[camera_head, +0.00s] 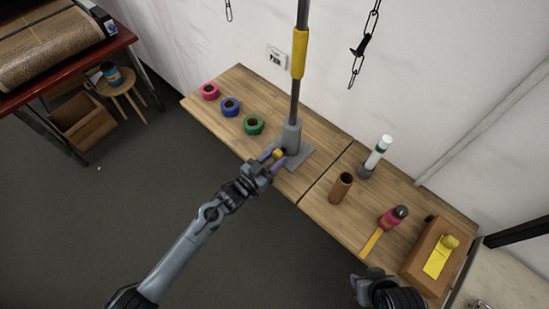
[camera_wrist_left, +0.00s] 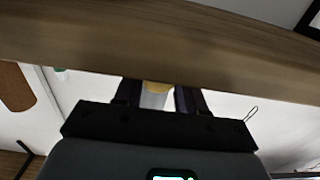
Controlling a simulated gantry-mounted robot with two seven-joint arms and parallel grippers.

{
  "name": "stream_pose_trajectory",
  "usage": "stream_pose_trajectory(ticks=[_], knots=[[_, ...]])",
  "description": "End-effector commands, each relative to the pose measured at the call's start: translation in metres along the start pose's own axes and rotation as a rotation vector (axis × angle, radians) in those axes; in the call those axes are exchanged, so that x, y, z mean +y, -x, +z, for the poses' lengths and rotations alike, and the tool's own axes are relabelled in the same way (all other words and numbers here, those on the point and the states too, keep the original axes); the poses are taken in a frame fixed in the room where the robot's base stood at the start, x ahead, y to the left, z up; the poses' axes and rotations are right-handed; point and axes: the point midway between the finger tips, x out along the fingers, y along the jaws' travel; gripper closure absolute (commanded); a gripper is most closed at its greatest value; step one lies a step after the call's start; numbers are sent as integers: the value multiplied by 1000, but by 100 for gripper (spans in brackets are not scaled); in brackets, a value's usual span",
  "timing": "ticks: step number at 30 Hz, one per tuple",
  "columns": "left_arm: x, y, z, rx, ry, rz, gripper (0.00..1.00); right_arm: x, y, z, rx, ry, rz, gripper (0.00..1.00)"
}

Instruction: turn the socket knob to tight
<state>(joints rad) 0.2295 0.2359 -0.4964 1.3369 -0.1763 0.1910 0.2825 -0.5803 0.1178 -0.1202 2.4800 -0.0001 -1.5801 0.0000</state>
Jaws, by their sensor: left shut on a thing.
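The socket (camera_head: 291,137) is a grey upright cylinder on a flat square plate near the table's front edge. A pole with a yellow sleeve (camera_head: 299,53) stands in it. The small orange-yellow knob (camera_head: 279,154) is on the socket's front side. My left gripper (camera_head: 274,155) reaches in from the lower left, its purple-grey fingers shut around the knob. In the left wrist view, a yellow piece of the knob (camera_wrist_left: 157,87) shows between the dark fingers. The knob's marking cannot be read. My right arm shows at the bottom edge; its fingers cannot be made out.
Pink (camera_head: 210,91), blue (camera_head: 230,106) and green (camera_head: 253,124) tape rolls lie left of the socket. The floor in front is clear.

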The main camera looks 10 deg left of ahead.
Motion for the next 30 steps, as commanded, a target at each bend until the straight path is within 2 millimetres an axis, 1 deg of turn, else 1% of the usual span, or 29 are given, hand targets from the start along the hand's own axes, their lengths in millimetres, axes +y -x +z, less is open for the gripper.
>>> stream_pose_trajectory(ticks=[3,6,15,16,20,21,30], knots=[[0,0,0,1,-126,1,91,1,-1,1,-1,4,3,57],[-1,0,0,1,-184,1,91,2,-2,1,-1,6,5,57],[-1,0,0,1,-197,0,91,2,-2,1,-1,6,5,57],[-1,0,0,1,-197,0,57,2,-2,1,-1,6,5,57],[-1,0,0,1,-196,0,38,1,-2,1,-1,4,3,57],[0,0,0,1,-196,0,35,1,-2,1,-1,3,3,57],[0,2,0,0,-195,0,35,-1,-1,0,0,-3,-2,57]])
